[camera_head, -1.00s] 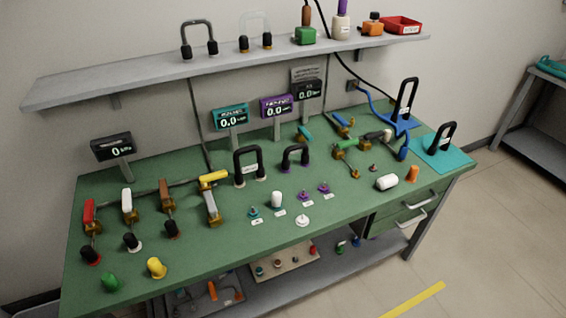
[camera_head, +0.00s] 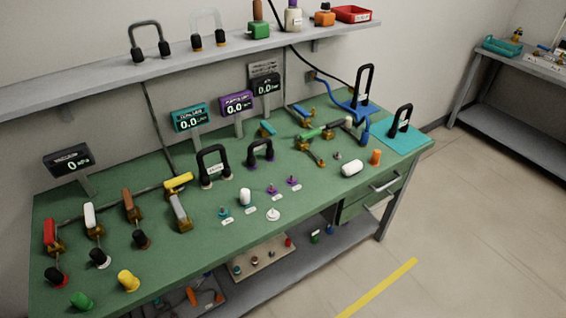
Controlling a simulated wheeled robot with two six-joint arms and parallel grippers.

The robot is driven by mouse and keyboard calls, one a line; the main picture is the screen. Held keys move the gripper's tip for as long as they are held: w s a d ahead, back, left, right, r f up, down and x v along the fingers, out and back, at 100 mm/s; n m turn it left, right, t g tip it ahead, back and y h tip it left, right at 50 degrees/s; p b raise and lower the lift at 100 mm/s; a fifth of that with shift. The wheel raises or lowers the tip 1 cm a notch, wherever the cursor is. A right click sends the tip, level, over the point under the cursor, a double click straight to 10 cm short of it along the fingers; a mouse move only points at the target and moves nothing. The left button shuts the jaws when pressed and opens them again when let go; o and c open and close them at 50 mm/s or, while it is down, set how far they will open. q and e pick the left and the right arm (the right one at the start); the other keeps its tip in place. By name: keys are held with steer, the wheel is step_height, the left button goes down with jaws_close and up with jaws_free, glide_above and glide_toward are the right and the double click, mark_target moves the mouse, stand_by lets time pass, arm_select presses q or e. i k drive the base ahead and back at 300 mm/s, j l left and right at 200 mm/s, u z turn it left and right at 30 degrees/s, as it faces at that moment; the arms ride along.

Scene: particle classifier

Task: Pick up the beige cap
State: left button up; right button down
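I cannot single out a clearly beige cap. The nearest match in colour is a small off-white to beige piece (camera_head: 293,19) on the upper shelf, with its top cut by the picture edge. A white rounded cylinder (camera_head: 351,168) lies on the right part of the green table (camera_head: 300,222). A white cap-like piece (camera_head: 245,197) stands near the table's middle front. A flat white disc-like piece with a small knob (camera_head: 273,214) is beside it. Neither gripper shows in the head view.
Yellow (camera_head: 128,281) and green (camera_head: 81,300) caps stand at the front left. Black handles (camera_head: 212,166), valves and displays (camera_head: 190,118) crowd the table's back. A grey shelf (camera_head: 100,84) overhangs it. A lower shelf holds a board of small parts (camera_head: 262,258).

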mark_target(348, 125)
steer(key=i+l, duration=0.15)
steer(key=l, duration=0.15)
steer(key=i+l+u, duration=0.1)
steer(key=l, duration=0.2)
steer(key=i+l, duration=0.15)
steer(key=l, duration=0.2)
steer(key=i+l, duration=0.1)
steer(key=l, duration=0.2)
steer(key=u, duration=0.05)
